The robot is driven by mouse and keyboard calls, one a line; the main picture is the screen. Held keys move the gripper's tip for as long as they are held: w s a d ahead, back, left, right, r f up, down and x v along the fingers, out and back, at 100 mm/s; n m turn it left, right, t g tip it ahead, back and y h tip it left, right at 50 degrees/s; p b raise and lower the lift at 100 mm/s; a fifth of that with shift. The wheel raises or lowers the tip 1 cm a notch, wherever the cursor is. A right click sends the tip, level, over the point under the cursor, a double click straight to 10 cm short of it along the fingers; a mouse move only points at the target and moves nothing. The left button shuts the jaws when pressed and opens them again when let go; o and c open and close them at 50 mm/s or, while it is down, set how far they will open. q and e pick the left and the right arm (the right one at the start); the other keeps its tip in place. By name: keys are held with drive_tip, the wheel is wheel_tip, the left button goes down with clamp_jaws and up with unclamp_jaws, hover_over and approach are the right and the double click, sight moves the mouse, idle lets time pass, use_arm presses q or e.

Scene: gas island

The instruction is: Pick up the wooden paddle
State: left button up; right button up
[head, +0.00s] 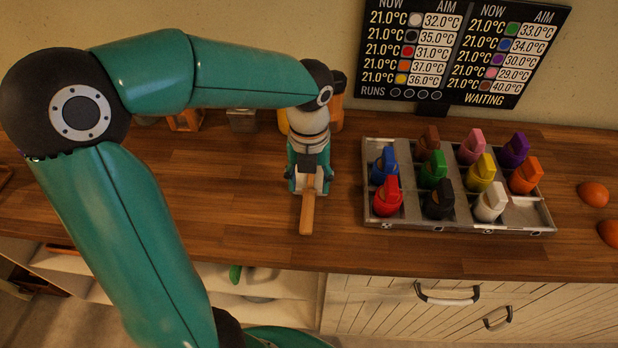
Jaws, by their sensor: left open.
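The wooden paddle (307,213) lies on the wooden counter, its light-brown narrow end pointing toward the front edge. My left gripper (309,183) reaches down from above at the paddle's far part. It is open, and it hides that part of the paddle. I cannot tell whether the fingers touch the wood. My right gripper is not in view.
A metal tray (455,228) with several coloured knob-topped pieces stands right of the paddle. A dark temperature board (462,50) stands behind it. Two orange-brown round things (593,193) lie at the far right. The counter (235,215) left of the paddle is clear.

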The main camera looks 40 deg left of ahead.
sight(309, 197)
use_arm(q)
wheel_tip(309, 197, down, 4)
drive_tip(key=shift+s+d+f, duration=0.1)
drive_tip(key=shift+s, duration=0.05)
clamp_jaws()
idle(0.3)
